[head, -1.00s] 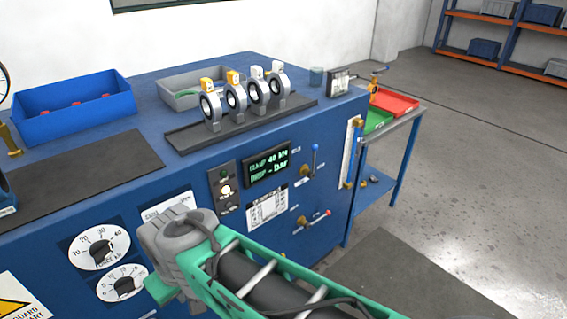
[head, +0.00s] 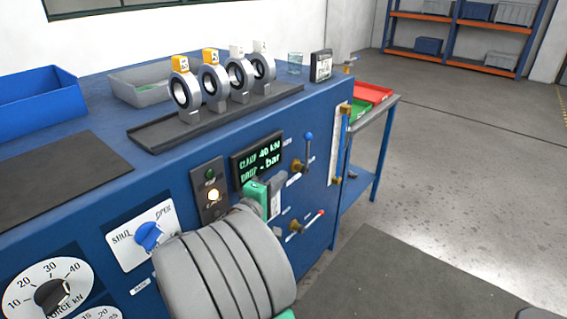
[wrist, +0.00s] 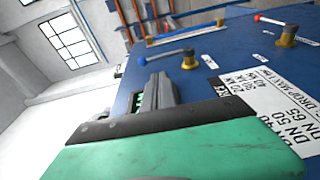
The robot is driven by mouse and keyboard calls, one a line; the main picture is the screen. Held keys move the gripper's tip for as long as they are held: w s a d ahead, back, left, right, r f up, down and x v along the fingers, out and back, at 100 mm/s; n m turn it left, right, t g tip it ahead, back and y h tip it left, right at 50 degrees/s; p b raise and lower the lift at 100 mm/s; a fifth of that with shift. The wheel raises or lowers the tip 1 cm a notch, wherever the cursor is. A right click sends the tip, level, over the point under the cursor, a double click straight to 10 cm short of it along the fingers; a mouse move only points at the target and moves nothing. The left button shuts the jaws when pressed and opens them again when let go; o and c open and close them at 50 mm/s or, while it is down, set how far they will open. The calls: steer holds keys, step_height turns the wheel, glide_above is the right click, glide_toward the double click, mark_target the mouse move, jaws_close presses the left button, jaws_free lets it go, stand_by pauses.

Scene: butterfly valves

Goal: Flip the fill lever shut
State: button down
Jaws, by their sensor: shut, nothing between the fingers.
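Two small levers stand on the blue cabinet's front; I cannot read which is labelled fill. The upper blue-tipped lever (head: 308,150) points up from its brass base and also shows in the wrist view (wrist: 165,56). The lower red-tipped lever (head: 309,219) points right and slightly up; it is at the upper right of the wrist view (wrist: 270,24). My gripper (head: 264,196) is shut and empty, in front of the panel and left of both levers in the head view, apparently touching neither. In the wrist view its green and dark finger (wrist: 180,140) hides part of the panel.
A lit display (head: 258,160) reads clamp 40 kN and drop - bar. A lamp panel (head: 210,190) and a blue shut/open knob (head: 149,236) are left of it. Several valves stand on a black rail (head: 150,138) on top. A vertical gauge (head: 340,145) is at the right edge. Floor is clear right.

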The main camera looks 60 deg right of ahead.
glide_toward(307, 148)
steer(key=d, duration=0.4)
steer(key=d+p, duration=0.1)
steer(key=d, duration=0.1)
steer(key=shift+w+d+f, duration=0.1)
steer(key=shift+d+f, duration=0.2)
steer(key=shift+d, duration=0.15)
steer(key=shift+r, duration=0.15)
